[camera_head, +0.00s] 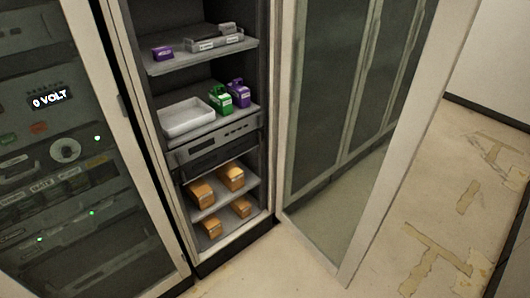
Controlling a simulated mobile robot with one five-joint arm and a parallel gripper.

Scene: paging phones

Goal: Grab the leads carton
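No label reading "leads" is legible, so I cannot tell which item is the leads carton. Orange-brown cartons with small pale labels stand on the two lowest shelves of the open cabinet: a left one (201,193) and a right one (231,177) on the upper of these, and a left one (212,228) and a right one (241,207) below. A small purple box (162,53) and grey labelled boxes (214,42) lie on the top shelf. My gripper is not in view.
A white tray (188,116), a green container (220,99) and a purple container (238,93) stand on the middle shelf. The glass door (330,110) is swung open to the right. A closed equipment rack (75,150) stands left. The floor (420,215) at right is clear.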

